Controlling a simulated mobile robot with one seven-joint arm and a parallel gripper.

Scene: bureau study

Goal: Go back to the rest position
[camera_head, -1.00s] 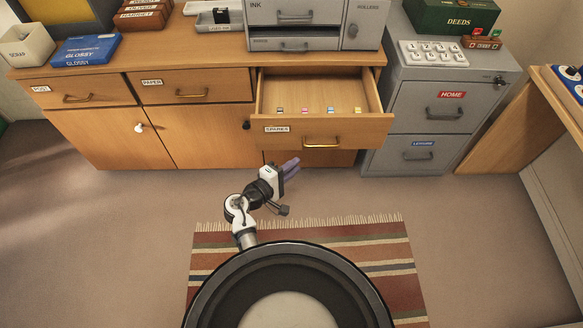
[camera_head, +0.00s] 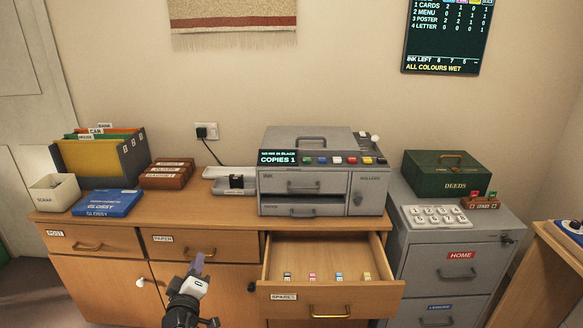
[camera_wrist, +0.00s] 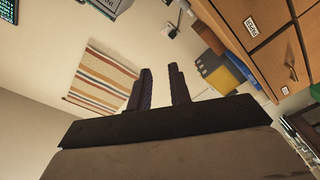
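My gripper (camera_head: 197,266) is in front of the wooden cabinet in the head view, left of the open SPARES drawer (camera_head: 333,297). Its purple fingers point up and hold nothing. In the wrist view the two fingers (camera_wrist: 161,88) stand apart with an empty gap between them, the wall behind. The drawer is pulled out and holds several small coloured pieces in a row, among them a red one (camera_head: 311,277) and a yellow one (camera_head: 367,277). My gripper is clear of the drawer and of everything on the cabinet top.
The grey copier (camera_head: 316,181) stands on the cabinet, with a blue GLOSSY box (camera_head: 107,203) to its left. A grey filing cabinet (camera_head: 450,266) with a green DEEDS box (camera_head: 446,174) stands at right. The open drawer juts forward beside my arm.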

